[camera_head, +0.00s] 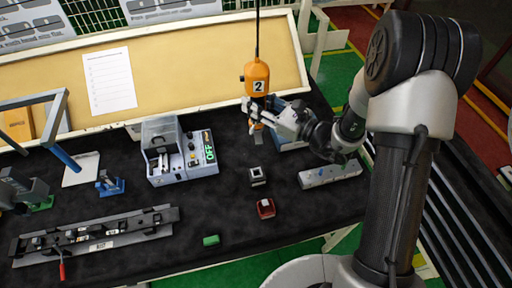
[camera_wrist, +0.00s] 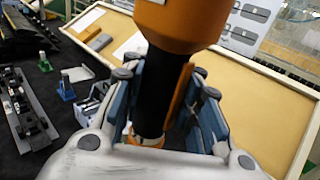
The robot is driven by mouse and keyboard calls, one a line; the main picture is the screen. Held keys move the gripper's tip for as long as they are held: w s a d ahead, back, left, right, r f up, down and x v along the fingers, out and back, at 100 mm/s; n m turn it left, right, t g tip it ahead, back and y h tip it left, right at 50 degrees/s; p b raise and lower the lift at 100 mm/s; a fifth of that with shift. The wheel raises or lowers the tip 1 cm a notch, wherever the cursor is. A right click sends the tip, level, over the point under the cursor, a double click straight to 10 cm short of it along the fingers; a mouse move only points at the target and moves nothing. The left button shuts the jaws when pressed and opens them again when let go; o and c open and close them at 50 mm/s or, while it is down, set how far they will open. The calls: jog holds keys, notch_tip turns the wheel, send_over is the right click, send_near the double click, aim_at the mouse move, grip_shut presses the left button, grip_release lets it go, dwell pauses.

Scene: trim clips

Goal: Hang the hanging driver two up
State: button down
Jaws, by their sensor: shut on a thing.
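The hanging driver two (camera_head: 257,78) is an orange tool with a white "2" label, hanging upright from a black cable (camera_head: 257,32) above the table. My gripper (camera_head: 252,113) is at the driver's lower part, below the orange head. In the wrist view the driver's orange body (camera_wrist: 180,20) fills the top. My gripper's fingers (camera_wrist: 165,110) are on both sides of the driver's black lower shaft (camera_wrist: 158,92), shut on it. The driver's lower tip is mostly hidden by the fingers.
A device with a green "OFF" display (camera_head: 182,152) stands left of the driver. A small grey block (camera_head: 257,176), a red block (camera_head: 265,208) and a green block (camera_head: 211,240) lie on the black table. A grey strip (camera_head: 330,174) lies right. A tan board (camera_head: 190,62) rises behind.

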jog(key=shift+r+p, duration=0.35)
jog(key=shift+r, duration=0.55)
jog(key=shift+w+d, duration=0.1)
jog(key=shift+r+p, duration=0.35)
jog(key=shift+r, duration=0.65)
jog(key=c, duration=1.1)
grip_release()
jog(key=shift+o, duration=0.3)
jog(key=shift+f, duration=0.15)
jog(key=o, duration=0.8)
